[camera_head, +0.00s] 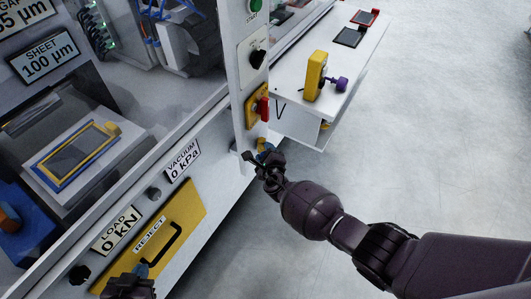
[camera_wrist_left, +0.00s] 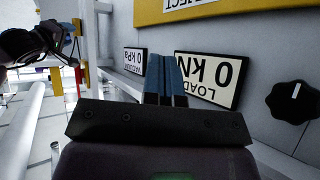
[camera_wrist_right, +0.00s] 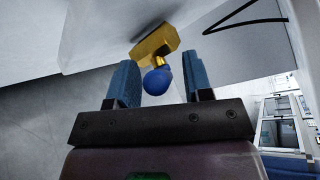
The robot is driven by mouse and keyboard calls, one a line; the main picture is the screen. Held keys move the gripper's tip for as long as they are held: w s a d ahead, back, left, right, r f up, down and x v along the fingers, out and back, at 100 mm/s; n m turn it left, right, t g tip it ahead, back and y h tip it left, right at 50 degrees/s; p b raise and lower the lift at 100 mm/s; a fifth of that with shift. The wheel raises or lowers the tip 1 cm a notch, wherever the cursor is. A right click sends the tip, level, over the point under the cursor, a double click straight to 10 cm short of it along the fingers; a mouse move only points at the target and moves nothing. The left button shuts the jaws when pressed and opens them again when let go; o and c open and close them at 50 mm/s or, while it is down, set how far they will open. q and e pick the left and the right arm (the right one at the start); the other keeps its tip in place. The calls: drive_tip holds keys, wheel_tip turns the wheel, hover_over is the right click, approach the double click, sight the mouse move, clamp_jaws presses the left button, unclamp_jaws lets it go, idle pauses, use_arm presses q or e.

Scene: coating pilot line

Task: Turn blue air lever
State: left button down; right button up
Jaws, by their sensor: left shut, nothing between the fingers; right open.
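In the right wrist view, the blue air lever shows as a round blue knob (camera_wrist_right: 158,81) on a short brass stem from a yellow valve body (camera_wrist_right: 155,42). My right gripper (camera_wrist_right: 160,82) is open, with one blue fingertip on each side of the knob and gaps between. The knob appears between or just beyond the fingertips; contact is not visible. In the head view my right gripper (camera_head: 265,156) is at the machine's corner post and mostly hides the lever. My left gripper (camera_wrist_left: 166,78) is shut and empty, in front of the machine's lower panel.
A red lever (camera_head: 263,107) on a yellow plate sits above my right gripper. The REJECT drawer (camera_head: 185,215) with a black handle and a LOAD display (camera_head: 117,229) are near my left gripper. A white side table (camera_head: 300,112) stands behind. The floor at right is clear.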

drive_tip(key=shift+s+r, duration=0.25)
drive_tip(key=shift+s, duration=0.1)
use_arm(q)
drive_tip(key=shift+s+a+r+p, duration=0.1)
drive_tip(key=shift+s+r+p, duration=0.1)
drive_tip(key=shift+r+p, duration=0.85)
drive_tip(key=shift+s+a+r+p, duration=0.15)
drive_tip(key=shift+r+p, duration=0.45)
drive_tip(key=shift+p, duration=0.85)
use_arm(e)
drive_tip(key=v, duration=1)
use_arm(q)
drive_tip(key=shift+f, duration=0.15)
use_arm(e)
drive_tip(key=shift+d+f, duration=0.1)
drive_tip(key=shift+f, duration=0.1)
